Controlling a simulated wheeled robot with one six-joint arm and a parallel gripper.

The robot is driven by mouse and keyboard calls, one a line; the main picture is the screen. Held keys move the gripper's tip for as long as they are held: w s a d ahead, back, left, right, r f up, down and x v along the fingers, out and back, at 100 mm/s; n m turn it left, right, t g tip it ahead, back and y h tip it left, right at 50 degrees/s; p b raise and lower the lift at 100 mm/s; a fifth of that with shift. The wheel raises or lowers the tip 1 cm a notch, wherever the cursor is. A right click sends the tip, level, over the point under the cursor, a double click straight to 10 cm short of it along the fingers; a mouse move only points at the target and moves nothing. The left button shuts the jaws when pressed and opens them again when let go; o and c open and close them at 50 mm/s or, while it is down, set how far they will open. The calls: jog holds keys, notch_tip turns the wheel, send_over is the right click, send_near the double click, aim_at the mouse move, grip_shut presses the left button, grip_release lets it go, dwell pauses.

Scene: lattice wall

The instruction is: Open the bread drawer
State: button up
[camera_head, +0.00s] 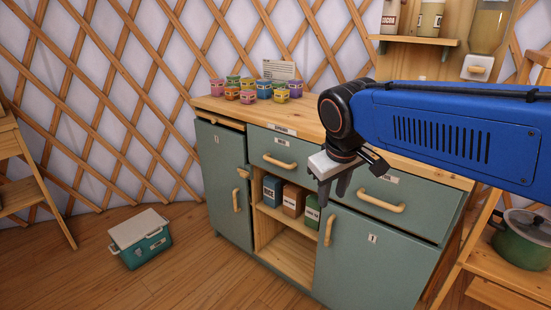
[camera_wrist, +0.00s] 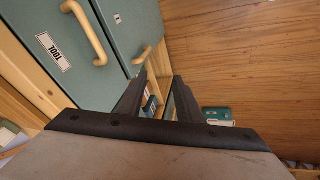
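A green cabinet (camera_head: 370,255) with a wooden top stands by the lattice wall. Its middle drawer (camera_head: 262,145) has a wooden handle and a label too small to read; it looks shut. The right drawer (camera_head: 420,205) has a wooden handle (camera_head: 381,203); its label reads "TOOL" in the wrist view (camera_wrist: 53,52). At the upper left a wooden slab or drawer edge (camera_head: 222,122) shows above the left door (camera_head: 221,165); I cannot tell which. My gripper (camera_head: 334,188) is open and empty in front of the cabinet, fingers pointing down. Its two fingers also show apart in the wrist view (camera_wrist: 159,85).
Several coloured cups (camera_head: 248,97) stand on the cabinet top. Boxes (camera_head: 292,200) sit on the open shelf between the doors. A teal cooler (camera_head: 145,250) lies on the floor at left. A green pot (camera_head: 525,240) stands on a rack at right. The front floor is clear.

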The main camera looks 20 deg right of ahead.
jog(key=w+a+r+n+h, duration=0.1)
jog(key=w+a+r, duration=0.2)
jog(key=w, duration=0.4)
jog(key=w+a+r+n+h, duration=0.1)
jog(key=w+a+r+n, duration=0.15)
jog(key=w, duration=0.45)
jog(key=h, duration=0.2)
send_near(275, 161)
jog(key=shift+n, duration=0.45)
jog(key=x, duration=0.7)
jog(key=shift+d+f, duration=0.2)
jog(key=shift+f, duration=0.05)
jog(key=shift+c, duration=0.4)
grip_shut()
